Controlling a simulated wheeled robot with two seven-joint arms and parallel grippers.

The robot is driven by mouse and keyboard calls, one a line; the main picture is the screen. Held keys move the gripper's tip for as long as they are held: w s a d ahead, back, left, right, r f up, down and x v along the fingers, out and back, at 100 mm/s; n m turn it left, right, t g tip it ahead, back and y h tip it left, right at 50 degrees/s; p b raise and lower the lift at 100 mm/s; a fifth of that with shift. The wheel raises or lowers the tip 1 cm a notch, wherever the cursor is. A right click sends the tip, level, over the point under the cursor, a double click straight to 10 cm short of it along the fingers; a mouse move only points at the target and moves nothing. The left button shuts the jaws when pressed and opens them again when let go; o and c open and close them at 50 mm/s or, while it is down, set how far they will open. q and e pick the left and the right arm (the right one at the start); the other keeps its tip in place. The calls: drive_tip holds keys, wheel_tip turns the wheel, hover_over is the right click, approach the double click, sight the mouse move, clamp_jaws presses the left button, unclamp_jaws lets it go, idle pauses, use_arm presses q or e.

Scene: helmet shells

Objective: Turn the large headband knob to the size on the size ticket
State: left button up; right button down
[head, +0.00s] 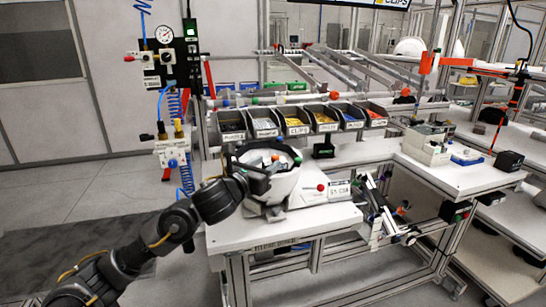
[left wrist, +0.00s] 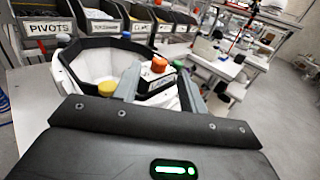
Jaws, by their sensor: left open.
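I cannot tell for sure which is the large headband knob. My left gripper (head: 262,178) is open at the shell's near left side. In the left wrist view its grey fingers stand either side of the orange knob. A white ticket (head: 339,190) has lettering too small to read surely.
A row of labelled bins (head: 297,121) stands behind the shell. A red button (head: 320,187) sits right of it. The white bench top (head: 270,232) is bare at its front. A second bench (head: 465,178) with small boxes is at the right.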

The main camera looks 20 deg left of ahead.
sight(274, 158)
use_arm(q)
drive_tip(key=shift+p+x, duration=0.4)
drive_tip(key=shift+x, duration=1.7)
